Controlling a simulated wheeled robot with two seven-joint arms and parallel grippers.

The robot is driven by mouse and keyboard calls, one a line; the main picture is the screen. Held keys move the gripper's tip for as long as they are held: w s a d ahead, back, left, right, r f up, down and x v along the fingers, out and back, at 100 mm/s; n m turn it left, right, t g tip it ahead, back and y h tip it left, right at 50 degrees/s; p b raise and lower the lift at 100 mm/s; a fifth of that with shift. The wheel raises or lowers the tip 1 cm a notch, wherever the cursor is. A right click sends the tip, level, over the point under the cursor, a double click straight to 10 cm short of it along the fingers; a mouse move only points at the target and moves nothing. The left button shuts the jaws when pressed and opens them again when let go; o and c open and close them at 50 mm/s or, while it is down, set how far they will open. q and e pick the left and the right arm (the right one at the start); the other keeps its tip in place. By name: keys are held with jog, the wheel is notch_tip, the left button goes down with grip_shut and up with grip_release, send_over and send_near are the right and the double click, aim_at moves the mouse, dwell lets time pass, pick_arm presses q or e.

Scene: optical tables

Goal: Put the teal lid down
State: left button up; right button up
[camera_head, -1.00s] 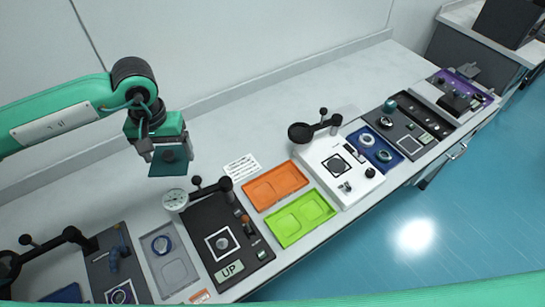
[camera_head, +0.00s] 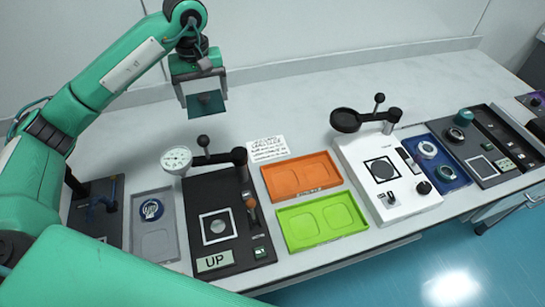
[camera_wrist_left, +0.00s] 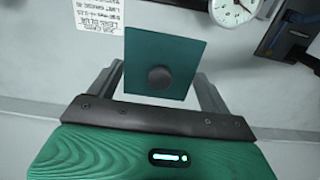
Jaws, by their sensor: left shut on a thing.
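The teal lid (camera_head: 205,104) is a thin square plate with a dark round knob. My left gripper (camera_head: 203,91) is shut on it and holds it in the air above the white table, behind the dial gauge. In the left wrist view the lid (camera_wrist_left: 181,42) sits between the two grey fingers, its knob (camera_wrist_left: 160,77) near its lower middle. My right gripper is not in view.
The orange tray (camera_head: 301,192) and the lime green tray (camera_head: 322,237) look empty. A black UP station (camera_head: 232,190) with a dial gauge (camera_head: 176,159) stands left of them, a white station (camera_head: 412,207) right. The back of the table (camera_head: 330,85) is clear.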

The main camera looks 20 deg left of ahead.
pick_arm(q)
jog(key=shift+f, duration=0.4)
notch_tip(320, 180, down, 16)
jog(key=shift+a+r+p, duration=0.1)
jog(key=shift+r+p, duration=0.15)
jog(key=shift+p, duration=0.5)
notch_tip(320, 180, down, 4)
jog(key=shift+r, duration=0.25)
jog(key=shift+f, duration=0.15)
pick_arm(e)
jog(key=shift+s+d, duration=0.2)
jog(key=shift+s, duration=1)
